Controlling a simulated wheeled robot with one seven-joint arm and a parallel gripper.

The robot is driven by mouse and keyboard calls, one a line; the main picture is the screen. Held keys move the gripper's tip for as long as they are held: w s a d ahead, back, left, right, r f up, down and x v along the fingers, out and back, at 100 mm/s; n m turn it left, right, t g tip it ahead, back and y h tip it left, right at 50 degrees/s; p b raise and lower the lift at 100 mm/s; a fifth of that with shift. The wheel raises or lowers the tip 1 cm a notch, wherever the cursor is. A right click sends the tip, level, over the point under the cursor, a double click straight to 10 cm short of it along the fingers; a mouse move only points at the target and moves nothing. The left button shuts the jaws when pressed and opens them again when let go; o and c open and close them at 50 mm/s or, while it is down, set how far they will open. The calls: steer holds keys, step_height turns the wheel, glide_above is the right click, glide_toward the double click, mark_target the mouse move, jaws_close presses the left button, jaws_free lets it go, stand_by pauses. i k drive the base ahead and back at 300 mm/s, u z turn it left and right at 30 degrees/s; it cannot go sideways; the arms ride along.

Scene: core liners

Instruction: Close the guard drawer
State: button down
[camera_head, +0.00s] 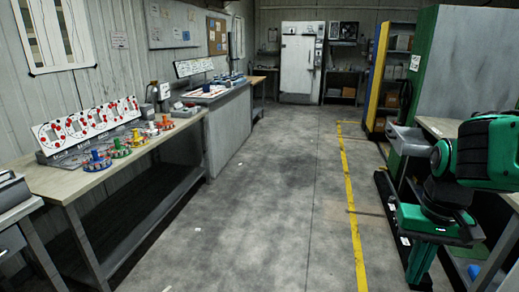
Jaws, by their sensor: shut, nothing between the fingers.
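A grey open-topped drawer-like box (408,140) juts out toward the aisle at the right, beside the green cabinet side and the right-hand bench. It looks pulled out, and I cannot read a label that marks it as the guard drawer. Part of it and what lies behind it are hidden by the green and black arm links at the right edge, which appear to be mine. My gripper is not in view.
A long bench (62,184) along the left wall holds colored parts and panels. A grey-fronted bench (230,130) stands beyond it. The concrete aisle (270,200) is clear, with a yellow line (352,205) on its right. A white cabinet (297,65) stands at the back.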

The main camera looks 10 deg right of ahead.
mark_target(407, 141)
steer(key=z, duration=0.5)
steer(key=i, duration=1.2)
steer(key=z, duration=0.75)
steer(key=i, duration=0.9)
steer(key=z, duration=0.15)
steer(key=k, duration=0.6)
steer(key=u, duration=0.4)
steer(key=i, duration=1.45)
